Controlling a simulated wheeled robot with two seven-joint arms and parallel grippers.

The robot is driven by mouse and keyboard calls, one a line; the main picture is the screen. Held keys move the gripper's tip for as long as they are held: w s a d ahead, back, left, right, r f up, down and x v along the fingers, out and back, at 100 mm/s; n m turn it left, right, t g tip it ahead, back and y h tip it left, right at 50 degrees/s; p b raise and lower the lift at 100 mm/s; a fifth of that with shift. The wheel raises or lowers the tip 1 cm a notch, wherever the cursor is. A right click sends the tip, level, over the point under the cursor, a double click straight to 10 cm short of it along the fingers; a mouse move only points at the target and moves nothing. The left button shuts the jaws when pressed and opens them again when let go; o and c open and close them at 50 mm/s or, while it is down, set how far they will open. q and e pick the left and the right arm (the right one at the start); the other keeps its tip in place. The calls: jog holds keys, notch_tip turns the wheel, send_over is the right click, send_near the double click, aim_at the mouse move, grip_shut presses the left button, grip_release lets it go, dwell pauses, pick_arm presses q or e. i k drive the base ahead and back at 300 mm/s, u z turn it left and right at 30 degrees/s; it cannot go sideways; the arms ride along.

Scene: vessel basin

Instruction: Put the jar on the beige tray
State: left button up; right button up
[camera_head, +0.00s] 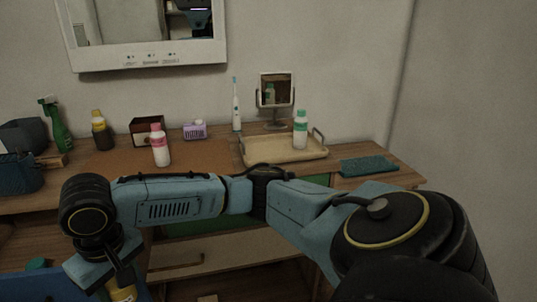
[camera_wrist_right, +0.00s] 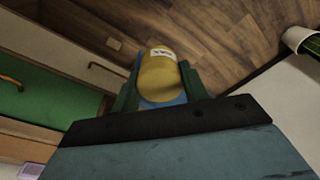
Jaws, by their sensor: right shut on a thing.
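The jar is yellow with a white label and sits between the fingers of my right gripper (camera_wrist_right: 160,82) in the right wrist view, where the jar (camera_wrist_right: 158,72) shows clearly. In the head view my right arm reaches across from the right, and the right gripper (camera_head: 112,276) is at the lower left, below the counter top. Part of the yellow jar (camera_head: 123,294) shows there at the bottom edge. The beige tray (camera_head: 258,158) lies on the counter, up and right of the gripper, with a white green-capped bottle (camera_head: 300,131) on it. My left gripper is not in view.
A white pink-capped bottle (camera_head: 160,147), purple box (camera_head: 194,131), toothbrush (camera_head: 236,110) and small mirror (camera_head: 276,92) stand near the tray. A teal cloth (camera_head: 369,166) lies right of it. The tray's front left part is clear. A blue container (camera_head: 50,286) is at lower left.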

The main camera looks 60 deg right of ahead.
aim_at(263, 151)
jog(key=z, duration=0.55)
jog(key=k, duration=0.65)
jog(key=z, duration=0.8)
jog(key=i, duration=1)
